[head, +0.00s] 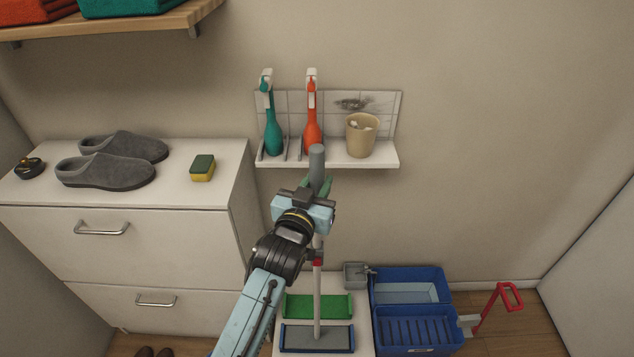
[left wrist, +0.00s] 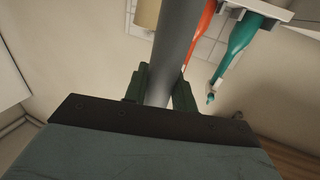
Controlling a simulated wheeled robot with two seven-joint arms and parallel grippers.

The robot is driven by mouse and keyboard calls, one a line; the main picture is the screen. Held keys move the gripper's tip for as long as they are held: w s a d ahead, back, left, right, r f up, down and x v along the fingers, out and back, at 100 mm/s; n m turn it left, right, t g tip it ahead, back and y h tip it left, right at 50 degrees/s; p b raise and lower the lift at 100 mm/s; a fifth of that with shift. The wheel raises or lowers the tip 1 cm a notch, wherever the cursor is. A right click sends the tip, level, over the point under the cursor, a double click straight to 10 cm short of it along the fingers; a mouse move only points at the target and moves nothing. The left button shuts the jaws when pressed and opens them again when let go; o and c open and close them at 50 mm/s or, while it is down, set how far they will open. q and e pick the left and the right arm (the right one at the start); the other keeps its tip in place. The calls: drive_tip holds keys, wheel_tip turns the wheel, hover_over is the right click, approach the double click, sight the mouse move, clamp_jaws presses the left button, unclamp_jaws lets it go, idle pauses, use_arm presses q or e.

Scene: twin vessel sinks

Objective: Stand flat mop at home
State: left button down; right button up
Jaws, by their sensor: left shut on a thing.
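The flat mop stands roughly upright, its grey handle grip (head: 317,160) at the top and its thin pole (head: 317,290) running down. The pole's lower end meets a grey pad with blue edges (head: 335,338) on a low white surface. I cannot tell whether that pad is the mop's head or a tray under it. My left gripper (head: 319,187) is shut on the grey handle, just below its top. The left wrist view shows the handle (left wrist: 177,45) between the green fingers (left wrist: 160,90). My right gripper is not in view.
A green tray (head: 301,306) lies behind the grey pad. A blue bucket (head: 440,335) with a red handle (head: 510,297) stands to the right. A white cabinet (head: 150,240) with slippers stands left.

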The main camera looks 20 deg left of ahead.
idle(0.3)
use_arm(q)
drive_tip(key=c, duration=1.1)
unclamp_jaws()
drive_tip(key=shift+o, duration=0.2)
drive_tip(key=shift+f, duration=0.25)
drive_tip(key=s, duration=1.3)
drive_tip(key=shift+s+a+r, duration=0.15)
drive_tip(key=shift+s+a, duration=0.05)
drive_tip(key=shift+a, duration=0.05)
